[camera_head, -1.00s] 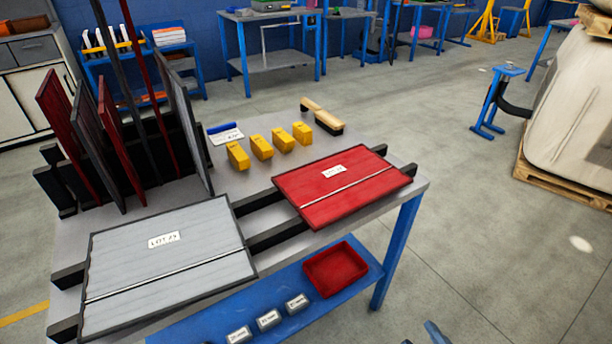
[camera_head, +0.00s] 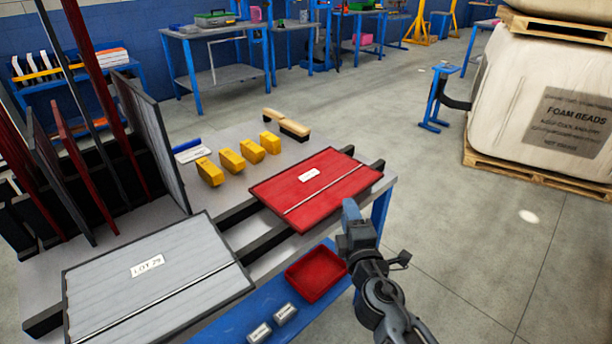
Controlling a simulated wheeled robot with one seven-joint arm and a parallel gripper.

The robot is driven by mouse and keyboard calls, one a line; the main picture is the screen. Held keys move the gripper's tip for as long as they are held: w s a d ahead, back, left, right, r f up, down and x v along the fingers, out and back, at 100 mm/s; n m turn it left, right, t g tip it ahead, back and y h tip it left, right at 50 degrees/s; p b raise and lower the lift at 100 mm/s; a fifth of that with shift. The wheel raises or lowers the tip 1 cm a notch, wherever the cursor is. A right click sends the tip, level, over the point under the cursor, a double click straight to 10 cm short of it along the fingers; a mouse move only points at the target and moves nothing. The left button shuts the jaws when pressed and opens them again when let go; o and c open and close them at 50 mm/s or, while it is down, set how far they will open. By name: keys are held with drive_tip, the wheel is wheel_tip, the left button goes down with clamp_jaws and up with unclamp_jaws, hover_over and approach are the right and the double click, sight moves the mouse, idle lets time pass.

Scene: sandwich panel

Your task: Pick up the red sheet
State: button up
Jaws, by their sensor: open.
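The red sheet (camera_head: 318,185) lies flat on black support bars at the right end of the grey worktable (camera_head: 225,148). It has a white label and a thin pale line across it. My gripper (camera_head: 352,222) is beside the sheet's front right edge, on the aisle side of the table. It is open, with nothing seen in it. In this view it seems apart from the sheet, though the gap is hard to judge. Its far finger is partly hidden.
A grey sheet (camera_head: 150,281) marked as a lot lies on the left bars. Upright panels (camera_head: 150,135) stand in a rack behind it. Yellow blocks (camera_head: 231,161) and a brush (camera_head: 288,126) lie behind the red sheet. A red tray (camera_head: 316,274) sits on the blue lower shelf (camera_head: 240,318).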

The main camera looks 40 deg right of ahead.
drive_tip(key=x, duration=0.5)
drive_tip(key=shift+a+f, duration=0.25)
drive_tip(key=shift+f, duration=0.1)
clamp_jaws()
